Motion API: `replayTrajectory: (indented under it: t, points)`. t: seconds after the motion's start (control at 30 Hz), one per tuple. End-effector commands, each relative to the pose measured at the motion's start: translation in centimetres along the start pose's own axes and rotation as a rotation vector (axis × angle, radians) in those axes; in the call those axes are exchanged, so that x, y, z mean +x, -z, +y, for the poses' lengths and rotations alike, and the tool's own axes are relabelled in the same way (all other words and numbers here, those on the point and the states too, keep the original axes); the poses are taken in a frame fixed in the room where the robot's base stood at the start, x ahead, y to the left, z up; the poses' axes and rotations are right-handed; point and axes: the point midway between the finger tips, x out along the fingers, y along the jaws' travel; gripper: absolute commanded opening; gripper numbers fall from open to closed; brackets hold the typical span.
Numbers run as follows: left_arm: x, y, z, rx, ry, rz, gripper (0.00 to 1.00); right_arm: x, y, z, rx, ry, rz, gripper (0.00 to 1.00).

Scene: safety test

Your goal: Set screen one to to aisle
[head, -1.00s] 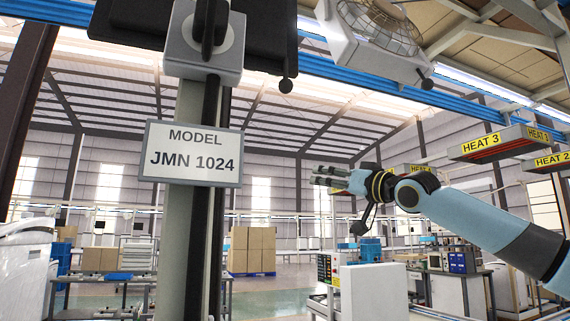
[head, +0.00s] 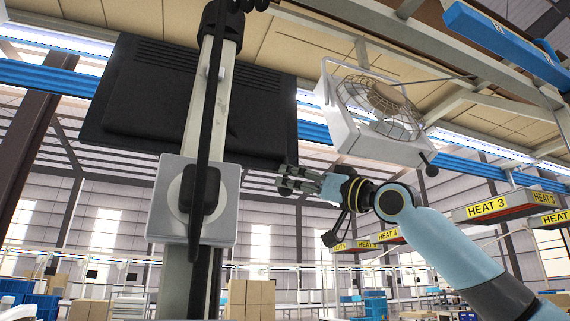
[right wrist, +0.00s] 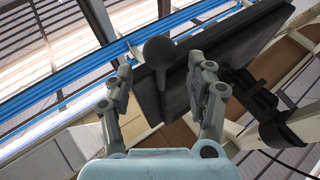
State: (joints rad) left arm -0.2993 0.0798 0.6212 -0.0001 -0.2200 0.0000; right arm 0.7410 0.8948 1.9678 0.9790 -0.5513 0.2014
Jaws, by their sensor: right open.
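A large dark screen (head: 130,105) hangs high on a pole, its ribbed back towards me in the head view. In the right wrist view the screen (right wrist: 245,60) is a dark tilted slab. A round dark knob (right wrist: 158,52) shows at its near edge, between the fingers in the picture. My right gripper (head: 283,180) is open at the screen's lower right corner in the head view. In the right wrist view its fingers (right wrist: 163,85) stand apart on either side of the knob; contact cannot be told. The knob is not clear in the head view. My left gripper is out of view.
The pole (head: 208,105) carries a grey box (head: 225,205) with a dark handle, left of my gripper. A caged fan heater (head: 375,115) with a dark knob hangs to the right. HEAT signs (head: 487,208) hang further right. Cardboard boxes (head: 250,298) stand far below.

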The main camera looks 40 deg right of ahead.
Motion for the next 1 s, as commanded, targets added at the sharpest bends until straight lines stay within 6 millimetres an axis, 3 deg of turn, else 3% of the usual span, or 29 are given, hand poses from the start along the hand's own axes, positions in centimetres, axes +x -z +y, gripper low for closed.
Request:
replayTrajectory:
  t: [0.03,0.23,0.6,1.0]
  points:
    - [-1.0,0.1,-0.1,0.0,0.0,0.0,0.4,0.9,0.4,-0.1,0.007,0.003,0.002,0.56]
    - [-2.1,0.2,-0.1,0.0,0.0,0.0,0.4,2.9,0.1,0.0,0.002,0.001,0.001,0.56]
    - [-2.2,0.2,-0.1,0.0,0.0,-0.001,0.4,3.4,-0.1,0.0,-0.001,0.001,-0.001,0.56]
    - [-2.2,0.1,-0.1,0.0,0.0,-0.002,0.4,3.3,-0.1,0.0,-0.001,0.0,-0.001,0.05]
